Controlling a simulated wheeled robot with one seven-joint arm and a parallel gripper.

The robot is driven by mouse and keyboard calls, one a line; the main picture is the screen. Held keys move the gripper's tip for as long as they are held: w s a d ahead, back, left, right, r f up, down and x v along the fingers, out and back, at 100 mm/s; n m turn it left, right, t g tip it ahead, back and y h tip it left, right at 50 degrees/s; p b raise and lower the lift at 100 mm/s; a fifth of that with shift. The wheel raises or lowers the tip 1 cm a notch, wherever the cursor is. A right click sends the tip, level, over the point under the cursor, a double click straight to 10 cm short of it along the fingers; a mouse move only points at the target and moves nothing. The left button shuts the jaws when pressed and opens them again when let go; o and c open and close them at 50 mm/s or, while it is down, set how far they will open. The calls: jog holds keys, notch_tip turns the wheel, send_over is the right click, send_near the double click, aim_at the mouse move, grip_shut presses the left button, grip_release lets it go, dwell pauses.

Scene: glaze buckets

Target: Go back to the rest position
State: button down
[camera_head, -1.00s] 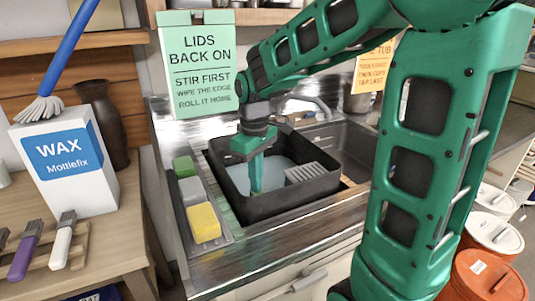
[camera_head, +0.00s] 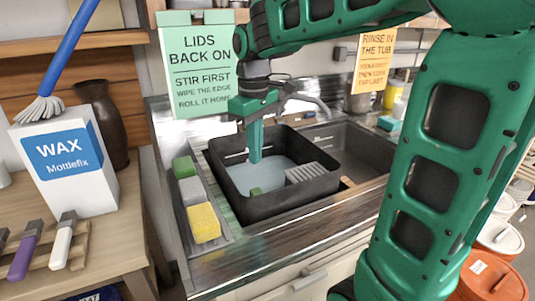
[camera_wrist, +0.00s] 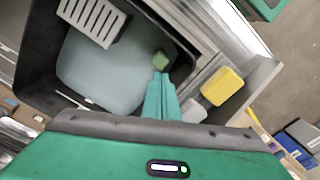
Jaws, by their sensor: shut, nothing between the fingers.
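My gripper (camera_head: 255,158) is shut and empty, pointing down over the black tub (camera_head: 268,210). It also shows in the wrist view (camera_wrist: 161,80), with its fingertips together above the water. The tub sits in the metal sink area and holds bluish water (camera_head: 235,180) and a grey slotted rack (camera_head: 306,172).
A tray left of the tub holds a green sponge (camera_head: 183,167), a grey one (camera_head: 191,189) and a yellow one (camera_head: 204,222). Orange buckets (camera_head: 487,277) stand at right. Signs hang behind.

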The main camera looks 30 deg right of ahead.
dwell(0.4)
jog(key=s+d+f+m, duration=0.3)
jog(key=s, duration=0.4)
jog(key=s+d+f+m, duration=0.3)
jog(key=s+d+m, duration=0.1)
jog(key=s, duration=0.4)
jog(key=s+d+f+m, duration=0.3)
jog(key=s+d+m, duration=0.1)
jog(key=s, duration=0.4)
jog(key=shift+d+f, duration=0.15)
jog(key=shift+f, duration=0.15)
jog(key=shift+w+f, duration=0.25)
jog(key=shift+w, duration=0.3)
